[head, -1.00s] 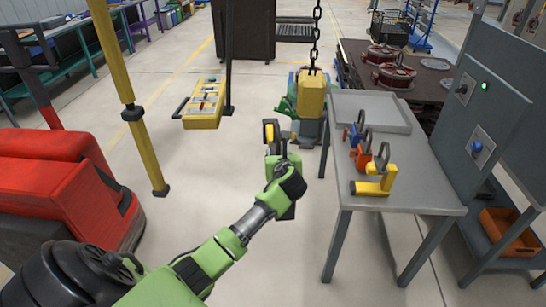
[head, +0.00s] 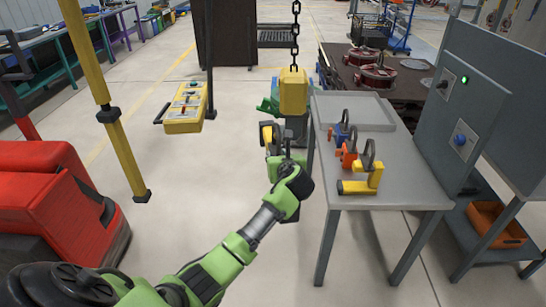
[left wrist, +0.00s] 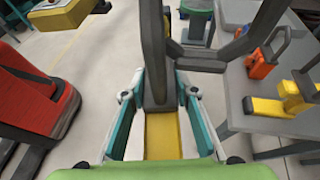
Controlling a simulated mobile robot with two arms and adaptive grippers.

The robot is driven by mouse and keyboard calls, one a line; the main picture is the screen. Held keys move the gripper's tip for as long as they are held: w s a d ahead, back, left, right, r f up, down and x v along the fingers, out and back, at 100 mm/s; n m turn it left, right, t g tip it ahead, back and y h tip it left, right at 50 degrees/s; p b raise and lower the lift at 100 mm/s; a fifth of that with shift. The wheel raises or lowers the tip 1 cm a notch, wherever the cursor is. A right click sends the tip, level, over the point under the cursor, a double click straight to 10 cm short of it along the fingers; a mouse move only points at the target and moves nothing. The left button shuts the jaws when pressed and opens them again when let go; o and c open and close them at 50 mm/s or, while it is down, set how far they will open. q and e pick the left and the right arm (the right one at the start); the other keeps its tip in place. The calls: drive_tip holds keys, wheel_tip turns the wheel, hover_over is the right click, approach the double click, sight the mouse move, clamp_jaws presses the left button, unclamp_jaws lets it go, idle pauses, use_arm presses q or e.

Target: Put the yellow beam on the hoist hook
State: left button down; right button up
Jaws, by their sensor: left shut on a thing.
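My left gripper (head: 284,168) is shut on a yellow piece with a dark grey loop, which I take for the yellow beam (left wrist: 162,135). The beam lies between the fingers (left wrist: 165,120) in the left wrist view, with the dark loop rising beyond them. The hoist is a yellow block (head: 294,92) hanging on a chain, beyond and slightly right of the held piece. I cannot make out its hook clearly. Another yellow piece with a grey loop (head: 362,184) stands on the table, and it also shows in the left wrist view (left wrist: 280,104). My right gripper is out of view.
A grey table (head: 400,195) is close on the right, with an orange piece (head: 347,153), a blue piece (head: 341,134) and a tray (head: 352,108). A yellow control box (head: 186,112) hangs at left. A red machine (head: 50,190) and yellow post (head: 122,150) stand left.

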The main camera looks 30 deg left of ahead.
use_arm(q)
drive_tip(key=shift+w+d+r, duration=0.15)
drive_tip(key=shift+w+d, duration=0.45)
drive_tip(key=shift+d, duration=0.25)
drive_tip(key=shift+w+d+r, duration=0.1)
drive_tip(key=shift+w+d, duration=0.45)
drive_tip(key=shift+d, duration=0.3)
drive_tip(key=shift+s+d+p, duration=0.15)
drive_tip(key=shift+d+p, duration=0.1)
drive_tip(key=shift+p, duration=0.5)
drive_tip(key=shift+f+b, duration=0.85)
drive_tip(key=shift+f, duration=1.55)
drive_tip(key=c, duration=1.5)
unclamp_jaws()
drive_tip(key=shift+s, duration=0.1)
drive_tip(key=shift+s+d, duration=0.1)
drive_tip(key=v, duration=1.2)
drive_tip(key=shift+f, duration=0.1)
